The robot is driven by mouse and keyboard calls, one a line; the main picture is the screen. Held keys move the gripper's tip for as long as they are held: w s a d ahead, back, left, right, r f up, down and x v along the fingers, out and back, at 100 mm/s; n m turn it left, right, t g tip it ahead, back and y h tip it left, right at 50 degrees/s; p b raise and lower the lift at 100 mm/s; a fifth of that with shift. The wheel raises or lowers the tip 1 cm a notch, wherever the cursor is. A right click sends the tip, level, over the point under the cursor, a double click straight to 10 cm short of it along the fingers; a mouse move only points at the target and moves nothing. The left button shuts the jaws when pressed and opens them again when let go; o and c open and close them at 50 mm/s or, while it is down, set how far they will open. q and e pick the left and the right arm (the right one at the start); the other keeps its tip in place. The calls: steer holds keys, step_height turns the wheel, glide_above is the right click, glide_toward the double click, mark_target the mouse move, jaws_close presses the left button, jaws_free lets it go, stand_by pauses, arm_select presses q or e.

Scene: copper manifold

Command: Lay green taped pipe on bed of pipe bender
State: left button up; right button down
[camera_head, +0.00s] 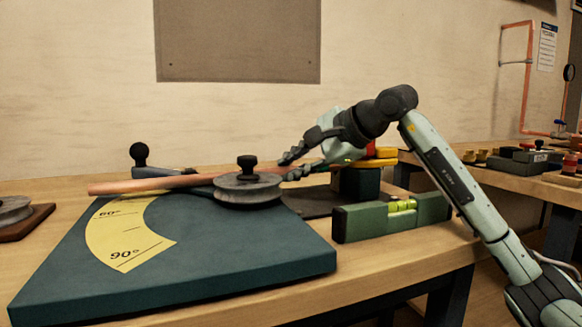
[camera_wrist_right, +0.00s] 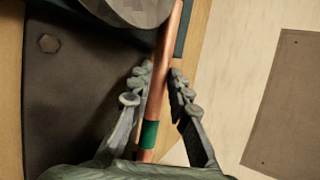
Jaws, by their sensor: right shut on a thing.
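The copper pipe (camera_head: 150,184) spans the back of the pipe bender's teal bed (camera_head: 230,250), passing behind the grey round former (camera_head: 245,190) with its black knob. I cannot tell whether the pipe touches the bed. In the right wrist view the pipe (camera_wrist_right: 168,60) runs between the fingers, and its green tape band (camera_wrist_right: 149,134) shows close to the palm. My right gripper (camera_head: 287,167) is at the former's right side, shut on the pipe; it also shows in the wrist view (camera_wrist_right: 161,78). My left gripper is out of view.
A green spirit level (camera_head: 375,222) stands right of the bed. A black-knobbed handle (camera_head: 139,155) is behind the bed. Another round former (camera_head: 14,210) on a brown base is at the left edge. Yellow and red items (camera_head: 375,158) are behind my right gripper.

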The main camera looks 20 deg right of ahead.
steer(key=c, duration=1.3)
jaws_free()
steer(key=shift+c, duration=0.2)
steer(key=v, duration=1.2)
steer(key=shift+r, duration=0.15)
